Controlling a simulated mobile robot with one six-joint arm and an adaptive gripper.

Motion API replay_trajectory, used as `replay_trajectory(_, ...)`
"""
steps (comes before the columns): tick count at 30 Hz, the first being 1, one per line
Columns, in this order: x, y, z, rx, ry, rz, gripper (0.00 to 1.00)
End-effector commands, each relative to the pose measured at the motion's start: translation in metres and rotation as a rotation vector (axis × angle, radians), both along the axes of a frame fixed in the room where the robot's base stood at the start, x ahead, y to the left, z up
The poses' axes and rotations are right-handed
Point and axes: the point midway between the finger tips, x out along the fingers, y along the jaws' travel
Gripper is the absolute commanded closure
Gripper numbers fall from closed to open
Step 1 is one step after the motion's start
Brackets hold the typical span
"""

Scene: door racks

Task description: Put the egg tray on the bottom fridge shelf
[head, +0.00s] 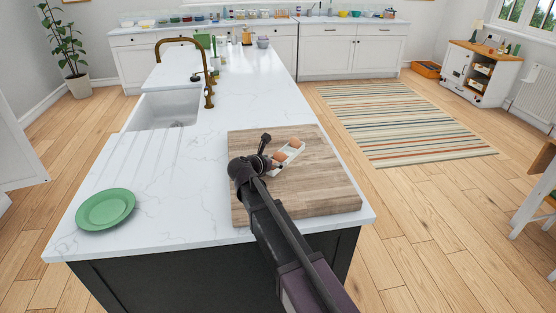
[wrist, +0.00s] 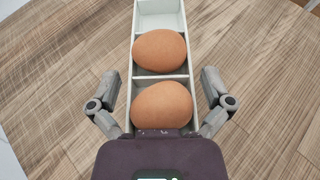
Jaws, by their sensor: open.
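The egg tray (wrist: 160,20) is a narrow white holder with compartments. In the wrist view two brown eggs (wrist: 160,52) sit in neighbouring compartments, and the far compartment in view is empty. In the head view the egg tray (head: 296,148) lies on a wooden board. My gripper (wrist: 163,92) is open, with one finger on each side of the tray around the nearer egg. I see gaps between the fingers and the tray walls. The near end of the tray is hidden behind my gripper's body. No fridge shelf is clearly seen.
The wooden board (head: 310,195) lies on the white island counter (head: 180,215). A green plate (head: 105,209) is at the counter's left front. A sink (head: 168,108) with a brass faucet (head: 207,75) is further back. A striped rug (head: 400,120) lies on the floor at right.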

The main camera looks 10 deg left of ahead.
Motion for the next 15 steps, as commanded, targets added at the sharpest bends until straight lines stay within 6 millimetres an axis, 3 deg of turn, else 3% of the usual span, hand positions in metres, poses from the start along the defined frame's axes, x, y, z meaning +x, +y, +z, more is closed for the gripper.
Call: replay_trajectory(15, -0.065, 0.034, 0.033, 0.000, 0.001, 0.000, 0.00)
